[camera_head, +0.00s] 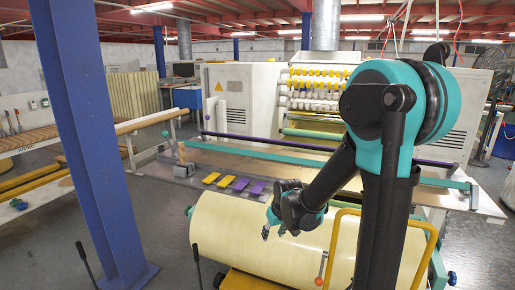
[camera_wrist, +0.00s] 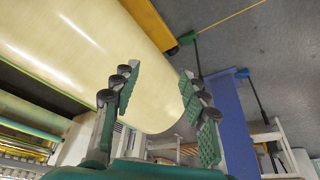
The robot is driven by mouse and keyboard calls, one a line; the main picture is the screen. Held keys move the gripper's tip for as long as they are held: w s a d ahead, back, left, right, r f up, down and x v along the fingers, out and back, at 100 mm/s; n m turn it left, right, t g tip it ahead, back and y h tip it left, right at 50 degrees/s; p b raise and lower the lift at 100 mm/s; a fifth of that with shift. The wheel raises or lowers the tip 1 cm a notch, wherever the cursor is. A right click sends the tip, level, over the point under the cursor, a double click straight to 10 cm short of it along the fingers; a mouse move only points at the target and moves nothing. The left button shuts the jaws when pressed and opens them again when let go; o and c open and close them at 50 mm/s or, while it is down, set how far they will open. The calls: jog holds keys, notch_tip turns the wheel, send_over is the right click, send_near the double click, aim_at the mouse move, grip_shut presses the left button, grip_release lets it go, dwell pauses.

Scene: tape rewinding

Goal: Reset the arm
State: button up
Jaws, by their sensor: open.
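My gripper (camera_head: 274,228) is in front of the upper left part of a large pale yellow roll (camera_head: 250,238) in the head view. In the wrist view my gripper (camera_wrist: 157,88) shows two green-padded fingers spread wide, with nothing between them. The roll (camera_wrist: 80,45) fills the upper left of that view, beyond the fingers. I cannot tell the gap between fingers and roll. My arm hides part of the roll's right side in the head view.
A blue column (camera_head: 90,130) stands at left. The roll sits on a yellow-framed cart with a yellow handle (camera_head: 430,235). Behind are a purple bar (camera_head: 260,141), a teal bar (camera_head: 270,149) and a white machine (camera_head: 235,95). Grey floor (camera_head: 165,225) is clear between column and roll.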

jog(key=s+d+m, duration=0.2)
jog(key=s+d, duration=0.4)
jog(key=s, duration=0.3)
jog(key=s+d+m+h, duration=0.1)
jog(key=s+d+m, duration=0.1)
jog(key=s+d, duration=0.5)
jog(key=shift+s+f+h, duration=0.25)
jog(key=shift+s+h, duration=0.05)
jog(key=shift+s, duration=0.6)
jog(key=shift+d, duration=0.1)
